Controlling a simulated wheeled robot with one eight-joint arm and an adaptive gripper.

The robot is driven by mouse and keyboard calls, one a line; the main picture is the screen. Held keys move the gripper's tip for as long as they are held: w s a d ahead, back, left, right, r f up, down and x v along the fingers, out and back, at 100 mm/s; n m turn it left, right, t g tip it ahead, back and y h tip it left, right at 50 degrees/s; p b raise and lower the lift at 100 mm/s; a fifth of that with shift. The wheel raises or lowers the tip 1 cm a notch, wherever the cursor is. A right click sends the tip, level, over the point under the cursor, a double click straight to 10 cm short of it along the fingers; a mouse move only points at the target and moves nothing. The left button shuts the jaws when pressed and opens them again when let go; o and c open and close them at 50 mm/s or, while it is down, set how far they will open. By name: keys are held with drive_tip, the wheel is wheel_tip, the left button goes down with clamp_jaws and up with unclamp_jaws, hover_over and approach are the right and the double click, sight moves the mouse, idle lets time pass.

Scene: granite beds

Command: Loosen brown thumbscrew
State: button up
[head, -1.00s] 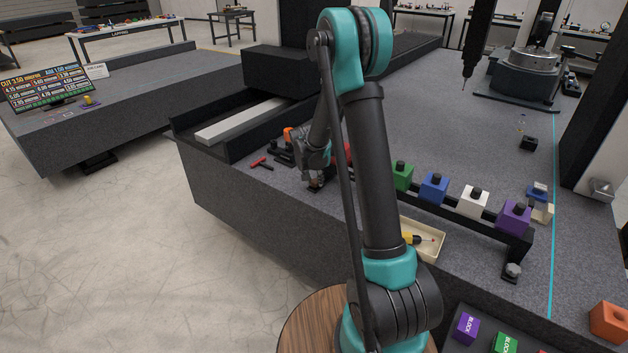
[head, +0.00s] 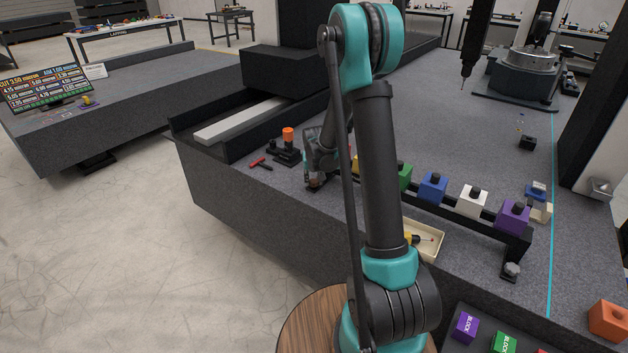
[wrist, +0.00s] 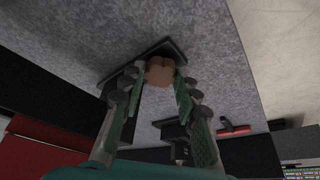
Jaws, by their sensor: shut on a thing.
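The brown thumbscrew (wrist: 160,71) shows in the wrist view as a lobed tan-brown knob at the end of a dark bracket (wrist: 170,47). My gripper (wrist: 160,76) has its two green-and-grey fingers on either side of the knob, with the tips closed on it. In the head view my gripper (head: 313,182) is low over the granite near the left end of the rail. The thumbscrew cannot be made out there, as my wrist and arm cover that spot.
A rail (head: 450,203) carries green, blue, white and purple blocks to the right. A tray (head: 428,240) stands in front of it. A red T-handled tool (head: 261,164) and a black fixture with an orange knob (head: 288,136) lie to the left.

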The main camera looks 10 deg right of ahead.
drive_tip(key=o, duration=1.2)
drive_tip(key=shift+c, duration=0.2)
drive_tip(key=shift+r, duration=0.1)
drive_tip(key=v, duration=1.1)
drive_tip(key=shift+r, duration=0.4)
drive_tip(key=shift+s, duration=0.15)
drive_tip(key=s+d+f, duration=0.1)
drive_tip(key=s+d, duration=0.1)
drive_tip(key=s, duration=1.3)
drive_tip(key=s+d+f+n, duration=0.1)
drive_tip(key=s+d+f, duration=0.1)
drive_tip(key=s, duration=1.3)
drive_tip(key=shift+f, duration=0.2)
